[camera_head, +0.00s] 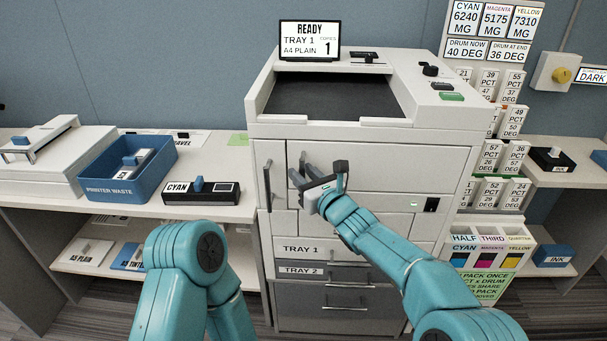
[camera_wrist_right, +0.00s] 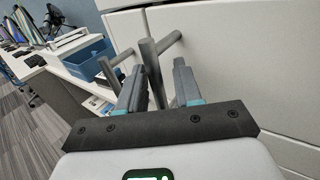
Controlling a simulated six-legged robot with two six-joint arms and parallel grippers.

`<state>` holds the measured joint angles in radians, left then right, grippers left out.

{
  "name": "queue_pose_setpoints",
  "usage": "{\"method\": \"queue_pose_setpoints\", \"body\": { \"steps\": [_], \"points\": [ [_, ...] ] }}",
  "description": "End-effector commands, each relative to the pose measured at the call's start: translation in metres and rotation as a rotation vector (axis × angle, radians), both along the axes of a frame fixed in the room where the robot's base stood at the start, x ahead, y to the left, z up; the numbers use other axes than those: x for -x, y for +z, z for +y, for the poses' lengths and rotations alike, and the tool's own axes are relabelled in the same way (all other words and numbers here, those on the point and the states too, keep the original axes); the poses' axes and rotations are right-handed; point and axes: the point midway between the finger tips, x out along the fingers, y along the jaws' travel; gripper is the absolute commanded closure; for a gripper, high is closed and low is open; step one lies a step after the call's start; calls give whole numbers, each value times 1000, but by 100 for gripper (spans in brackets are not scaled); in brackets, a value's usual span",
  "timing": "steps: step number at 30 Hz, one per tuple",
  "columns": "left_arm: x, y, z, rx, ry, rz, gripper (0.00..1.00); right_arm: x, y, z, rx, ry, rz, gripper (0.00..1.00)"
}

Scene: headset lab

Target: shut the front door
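The printer (camera_head: 380,128) stands in the middle of the head view. Its white front door (camera_head: 400,178) looks flush or nearly flush with the body; I cannot tell if a small gap remains. A grey bar handle (camera_head: 303,166) stands out near the door's left edge and also shows in the right wrist view (camera_wrist_right: 152,68). My right gripper (camera_head: 312,180) is at this handle. In the right wrist view its two fingers (camera_wrist_right: 158,88) are apart, with the bar between them and gaps visible. My left arm is at lower left; its gripper is out of view.
A blue waste bin (camera_head: 95,190) and a cyan cartridge box (camera_head: 180,197) stand on the left counter. Another upright handle (camera_head: 267,186) is on the printer's left panel. Tray drawers (camera_head: 335,272) lie below the door. Label racks (camera_head: 490,150) stand close at the right.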

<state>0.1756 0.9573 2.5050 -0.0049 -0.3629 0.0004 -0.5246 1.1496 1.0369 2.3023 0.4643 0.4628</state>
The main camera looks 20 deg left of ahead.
Motion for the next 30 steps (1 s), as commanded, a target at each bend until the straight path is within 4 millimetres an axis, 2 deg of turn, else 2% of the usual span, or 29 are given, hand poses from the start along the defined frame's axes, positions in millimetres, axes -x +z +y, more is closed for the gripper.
{"method": "queue_pose_setpoints", "body": {
  "steps": [5,11,24,30],
  "points": [
    [0,-1,0,0,0,0,100,2,1,-1,-2,3,-1,66],
    [0,-13,0,0,0,0,100,15,-2,-16,-1,5,-1,66],
    [0,-33,0,0,0,0,100,70,-1,-92,-1,0,1,66],
    [0,-36,0,0,0,0,100,91,-1,-118,0,0,2,66]
  ]
}}
